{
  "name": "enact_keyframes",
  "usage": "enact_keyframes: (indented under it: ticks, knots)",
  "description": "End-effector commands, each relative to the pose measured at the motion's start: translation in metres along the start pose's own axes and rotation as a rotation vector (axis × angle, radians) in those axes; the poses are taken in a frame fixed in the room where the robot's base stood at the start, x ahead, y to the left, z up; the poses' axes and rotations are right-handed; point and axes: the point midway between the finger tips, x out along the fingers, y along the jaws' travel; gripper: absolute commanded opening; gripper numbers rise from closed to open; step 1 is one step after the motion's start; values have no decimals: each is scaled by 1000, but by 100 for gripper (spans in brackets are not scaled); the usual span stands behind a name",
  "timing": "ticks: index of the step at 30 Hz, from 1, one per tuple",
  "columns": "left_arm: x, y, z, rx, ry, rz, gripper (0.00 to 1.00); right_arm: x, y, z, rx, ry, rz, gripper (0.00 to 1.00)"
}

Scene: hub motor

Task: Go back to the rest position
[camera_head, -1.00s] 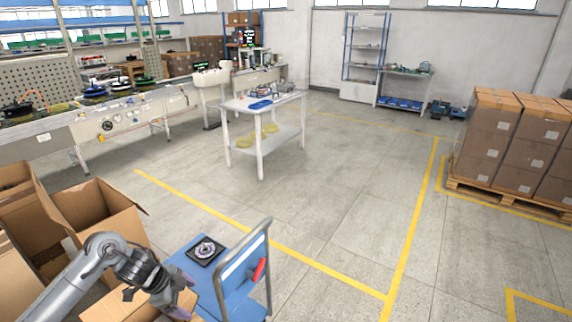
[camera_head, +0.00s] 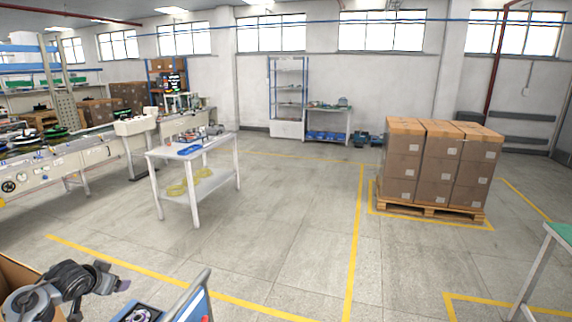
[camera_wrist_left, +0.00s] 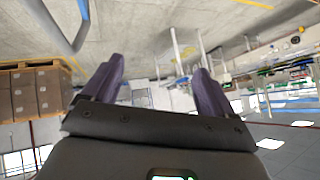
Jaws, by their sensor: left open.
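My left gripper (camera_head: 122,279) is at the lower left of the head view, above the area by the blue cart (camera_head: 190,306). In the left wrist view the two purple fingers of my left gripper (camera_wrist_left: 158,85) stand wide apart with nothing between them, so it is open and empty. The wrist view is turned upside down, with the floor at the top. The hub motor (camera_head: 140,314) shows only in part on the cart at the bottom edge. My right gripper is not in either view.
An open cardboard box (camera_head: 18,272) is at the lower left beside my left arm. A white table (camera_head: 215,147) and a long conveyor bench (camera_head: 60,168) stand farther back. Stacked cartons (camera_head: 440,165) sit on a pallet (camera_head: 430,212) at the right. The floor in the middle is clear.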

Motion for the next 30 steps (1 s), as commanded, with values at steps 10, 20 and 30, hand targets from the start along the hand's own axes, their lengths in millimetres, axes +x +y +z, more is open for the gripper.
enact_keyframes:
  ticks: [10,20,30]
  knots:
    - [-28,-72,83,-320,-428,-240,86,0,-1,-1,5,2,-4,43]
    - [-19,-2,137,-292,-522,-223,86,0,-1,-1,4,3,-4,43]
    - [-26,157,229,-103,-495,-92,86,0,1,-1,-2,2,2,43]
